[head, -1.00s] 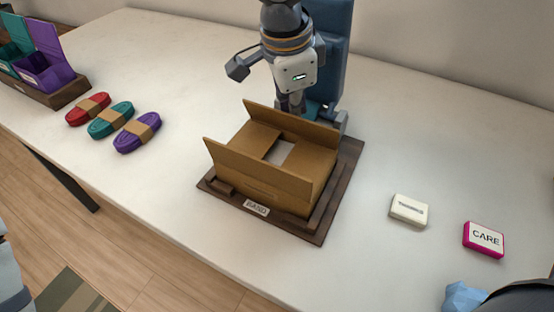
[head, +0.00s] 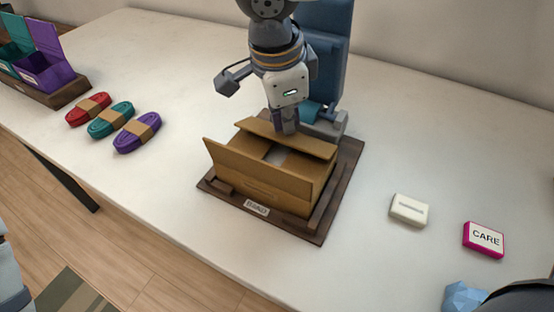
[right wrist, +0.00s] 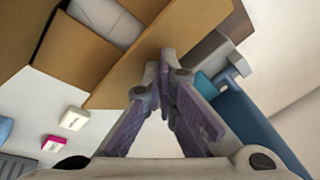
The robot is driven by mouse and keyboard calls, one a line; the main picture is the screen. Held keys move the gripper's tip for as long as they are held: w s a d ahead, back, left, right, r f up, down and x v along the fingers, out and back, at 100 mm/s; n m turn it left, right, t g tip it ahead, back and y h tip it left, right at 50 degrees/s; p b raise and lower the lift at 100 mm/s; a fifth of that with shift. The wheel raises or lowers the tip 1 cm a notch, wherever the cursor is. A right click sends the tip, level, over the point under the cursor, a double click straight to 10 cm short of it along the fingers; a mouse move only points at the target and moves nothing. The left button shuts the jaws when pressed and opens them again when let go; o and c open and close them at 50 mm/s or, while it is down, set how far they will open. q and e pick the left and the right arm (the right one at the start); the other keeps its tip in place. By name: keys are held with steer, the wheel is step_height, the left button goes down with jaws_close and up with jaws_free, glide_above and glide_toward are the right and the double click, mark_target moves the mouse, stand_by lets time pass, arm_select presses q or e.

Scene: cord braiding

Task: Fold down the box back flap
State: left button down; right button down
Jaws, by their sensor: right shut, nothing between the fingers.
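The brown cardboard box (head: 262,194) sits on a dark wooden tray (head: 325,220). Its back flap (head: 315,147) leans inward over the opening, at a low slope and partly hiding the inside. The front flap (head: 250,166) stands up and tilts outward. My right gripper (head: 287,128) is shut and empty, with its fingertips at the back flap, apparently touching it. In the right wrist view the shut fingertips (right wrist: 164,62) are against or just over the flap (right wrist: 185,30). A pale item (right wrist: 105,20) shows inside the box. My left gripper is not in view.
A blue upright device (head: 325,60) stands right behind the box. Red, teal and purple cord bundles (head: 137,132) lie to the left. A cream block (head: 409,210) and a pink CARE box (head: 483,239) lie to the right. Table between is clear.

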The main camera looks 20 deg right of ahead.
steer(key=shift+s+a+f, duration=0.35)
steer(key=shift+a+f, duration=0.05)
steer(key=shift+f, duration=0.1)
stand_by(0.3)
steer(key=shift+s+f, duration=0.1)
steer(key=shift+f, duration=0.25)
steer(key=shift+d+r, duration=0.1)
steer(key=shift+r, duration=0.5)
steer(key=shift+r, duration=0.15)
steer(key=w+d+v, duration=0.1)
steer(key=v, duration=0.6)
steer(key=shift+w+r, duration=0.2)
steer(key=shift+r, duration=0.3)
